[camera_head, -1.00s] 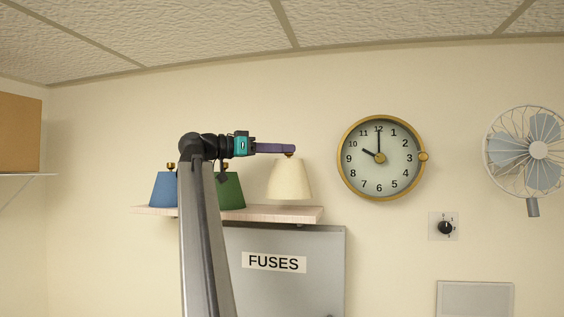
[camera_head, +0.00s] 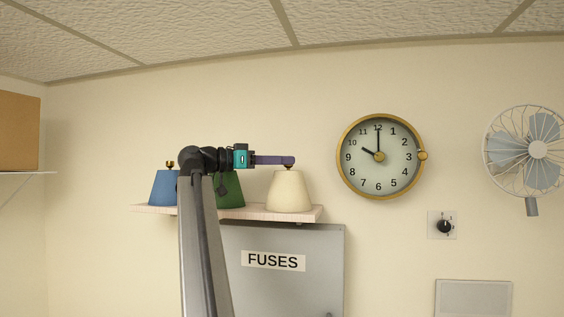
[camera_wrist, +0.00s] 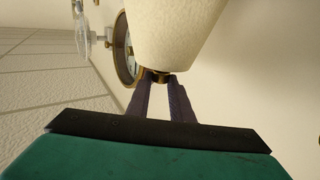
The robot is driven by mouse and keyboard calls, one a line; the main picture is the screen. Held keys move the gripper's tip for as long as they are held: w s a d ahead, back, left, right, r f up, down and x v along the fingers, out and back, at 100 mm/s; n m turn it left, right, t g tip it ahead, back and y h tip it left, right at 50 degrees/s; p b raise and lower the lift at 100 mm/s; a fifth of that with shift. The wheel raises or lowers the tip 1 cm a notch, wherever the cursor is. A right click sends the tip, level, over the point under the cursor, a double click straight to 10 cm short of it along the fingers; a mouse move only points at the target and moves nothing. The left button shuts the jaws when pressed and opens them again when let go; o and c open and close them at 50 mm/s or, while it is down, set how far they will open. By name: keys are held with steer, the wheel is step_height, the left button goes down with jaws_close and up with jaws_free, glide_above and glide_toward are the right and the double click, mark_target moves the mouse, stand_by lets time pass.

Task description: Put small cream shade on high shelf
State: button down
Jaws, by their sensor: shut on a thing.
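The small cream shade (camera_head: 289,192) is upright at the right end of the high shelf (camera_head: 250,213). Its lower rim overlaps the shelf board in the head view and appears to rest on it. My gripper (camera_head: 290,161) reaches in from the left and is shut on the knob at the shade's top. Firm contact between rim and board is hard to confirm.
A blue shade (camera_head: 165,188) and a green shade (camera_head: 231,190) stand further left on the shelf, the green one partly behind my arm. A grey fuse box (camera_head: 285,285) is below. A wall clock (camera_head: 381,157) and fan (camera_head: 537,150) are to the right.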

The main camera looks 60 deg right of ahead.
steer(key=c, duration=1.6)
jaws_free()
steer(key=shift+o, duration=0.2)
steer(key=shift+r, duration=0.15)
steer(key=shift+w+a, duration=0.35)
steer(key=shift+a, duration=0.05)
steer(key=b+v, duration=0.5)
steer(key=v, duration=0.6)
steer(key=shift+b, duration=0.4)
steer(key=shift+s, duration=0.15)
